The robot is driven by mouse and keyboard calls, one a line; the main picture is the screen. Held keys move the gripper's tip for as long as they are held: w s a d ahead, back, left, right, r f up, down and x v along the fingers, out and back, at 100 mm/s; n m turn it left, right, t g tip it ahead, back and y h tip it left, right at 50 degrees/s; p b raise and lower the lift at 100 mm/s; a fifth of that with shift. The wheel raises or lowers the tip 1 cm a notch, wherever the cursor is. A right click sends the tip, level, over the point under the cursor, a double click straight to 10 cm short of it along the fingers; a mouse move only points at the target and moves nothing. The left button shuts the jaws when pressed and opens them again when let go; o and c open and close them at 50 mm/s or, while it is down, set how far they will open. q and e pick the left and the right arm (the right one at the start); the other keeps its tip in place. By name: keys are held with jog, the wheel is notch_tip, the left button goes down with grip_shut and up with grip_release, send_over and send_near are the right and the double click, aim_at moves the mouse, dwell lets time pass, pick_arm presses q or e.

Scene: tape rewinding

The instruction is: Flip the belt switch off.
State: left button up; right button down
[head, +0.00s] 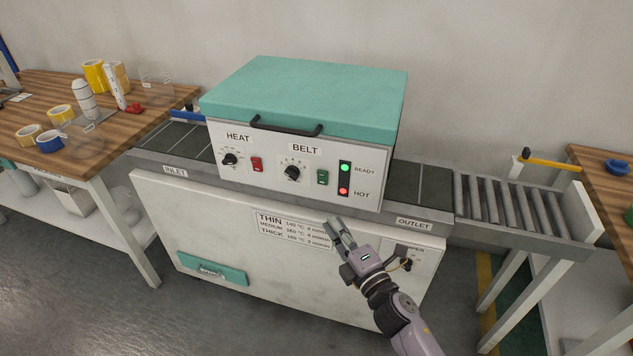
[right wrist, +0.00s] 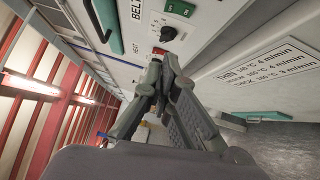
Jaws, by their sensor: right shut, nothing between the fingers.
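The belt switch (head: 322,177) is a small green rocker on the white front panel, right of the BELT knob (head: 292,173). It also shows at the top of the right wrist view (right wrist: 180,8). I cannot tell which way its rocker is tipped. My right gripper (head: 333,226) is shut and empty, in front of the machine and below the switch in the head view, apart from it. Its fingers also show in the middle of the right wrist view (right wrist: 162,67). My left gripper is not in view.
A red HEAT switch (head: 257,164) and HEAT knob (head: 229,159) sit on the panel's left. The green READY lamp (head: 345,168) and red HOT lamp (head: 343,190) are at its right. A black handle (head: 286,129) juts out above the panel. Roller conveyor (head: 510,202) stands right.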

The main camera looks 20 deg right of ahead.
jog(key=p, duration=0.2)
send_near(322, 178)
jog(key=w+a+r, duration=0.2)
jog(key=w+a, duration=0.2)
jog(key=w, duration=0.1)
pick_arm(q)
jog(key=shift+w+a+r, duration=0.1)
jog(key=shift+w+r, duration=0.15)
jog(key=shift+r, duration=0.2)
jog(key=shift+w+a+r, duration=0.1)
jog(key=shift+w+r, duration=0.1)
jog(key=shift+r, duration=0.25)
pick_arm(e)
jog(key=shift+w+d+f, duration=0.15)
jog(key=shift+w+d, duration=0.05)
jog(key=shift+w, duration=0.45)
